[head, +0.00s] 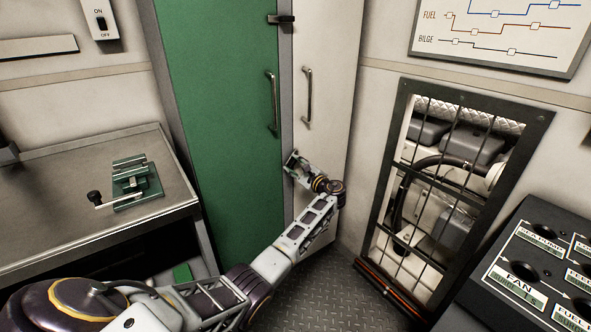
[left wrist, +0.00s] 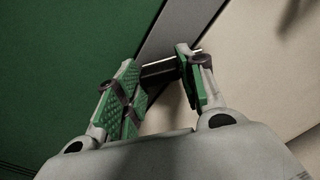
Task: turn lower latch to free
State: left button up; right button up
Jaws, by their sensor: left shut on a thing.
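The lower latch (left wrist: 161,72) is a small dark bar on the grey post between the green door (head: 213,105) and the cream door panel. My left gripper (head: 293,163) is at the latch, low on the post, with its green-padded fingers (left wrist: 158,72) on either side of the bar, shut on it. In the head view the gripper hides most of the lower latch, and I cannot tell its exact angle. The upper latch (head: 281,19) is a dark bar lying roughly level across the post and the edge of the green door. My right gripper is not in view.
Upright handles stand on the green door (head: 272,101) and the cream panel (head: 307,95). A workbench (head: 60,205) with a green vise (head: 137,183) is at left. A barred frame (head: 399,110) and a switch console (head: 510,235) are at right. Metal floor shows below.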

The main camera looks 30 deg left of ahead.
pick_arm(q)
jog(key=shift+f+n, duration=0.1)
jog(key=shift+n, duration=0.4)
jog(key=n+b, duration=0.1)
jog(key=n, duration=0.1)
jog(key=n+b, duration=0.2)
jog(key=shift+s+n, duration=0.2)
jog(key=shift+n, duration=0.1)
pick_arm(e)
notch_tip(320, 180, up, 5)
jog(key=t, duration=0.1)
pick_arm(q)
jog(key=shift+s+a+n+b, duration=0.1)
jog(key=shift+n+b, duration=0.95)
jog(key=shift+n, duration=0.35)
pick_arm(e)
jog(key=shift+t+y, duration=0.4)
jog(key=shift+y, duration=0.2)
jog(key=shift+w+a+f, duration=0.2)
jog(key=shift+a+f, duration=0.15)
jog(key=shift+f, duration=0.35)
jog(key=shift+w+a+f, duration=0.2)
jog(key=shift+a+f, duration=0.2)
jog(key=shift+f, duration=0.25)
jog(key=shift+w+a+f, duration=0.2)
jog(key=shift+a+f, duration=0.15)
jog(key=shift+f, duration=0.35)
pick_arm(q)
jog(key=o, duration=1)
jog(key=shift+v, duration=6)
